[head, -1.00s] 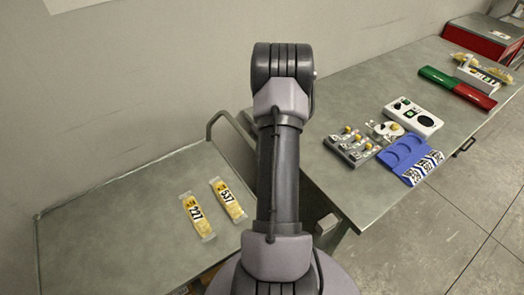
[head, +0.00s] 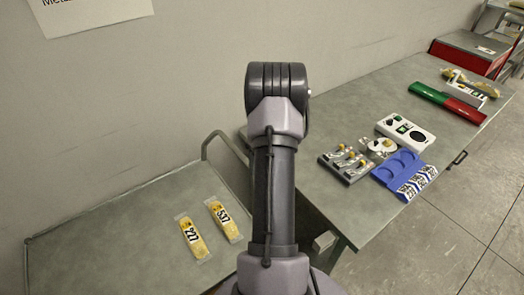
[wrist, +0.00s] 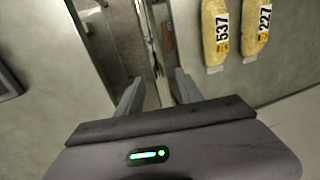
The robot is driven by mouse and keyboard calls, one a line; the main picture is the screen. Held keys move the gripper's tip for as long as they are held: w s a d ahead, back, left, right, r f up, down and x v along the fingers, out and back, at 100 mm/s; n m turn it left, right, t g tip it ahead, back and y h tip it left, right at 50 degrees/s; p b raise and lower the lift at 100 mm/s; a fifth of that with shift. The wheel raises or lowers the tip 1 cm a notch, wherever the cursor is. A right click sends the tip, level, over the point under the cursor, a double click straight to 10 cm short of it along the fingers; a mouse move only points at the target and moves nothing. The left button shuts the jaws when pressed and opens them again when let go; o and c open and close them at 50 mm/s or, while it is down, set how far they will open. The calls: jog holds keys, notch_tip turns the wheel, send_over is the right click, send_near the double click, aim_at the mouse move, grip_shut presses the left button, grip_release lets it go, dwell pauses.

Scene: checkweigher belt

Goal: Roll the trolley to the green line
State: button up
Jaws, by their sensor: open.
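The trolley (head: 110,235) is at the lower left of the head view, a flat grey top with a bent tube handle (head: 204,148) at its right end. Two clear packs of yellow food, labelled 227 (head: 193,239) and 537 (head: 224,218), lie on it. In the wrist view the packs show at the upper right. My gripper (wrist: 157,92) is open in the wrist view. A shiny tube (wrist: 148,40), which looks like the handle, runs toward the gap between its fingers; contact cannot be told. In the head view my arm hides the gripper. No green line is visible.
A long grey table (head: 345,218) stands to the right, close to the trolley's handle end. A wall runs behind. Floor is clear at right.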

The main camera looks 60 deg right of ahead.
jog(key=p+v, duration=0.3)
jog(key=v, duration=1.2)
jog(key=shift+r, duration=0.2)
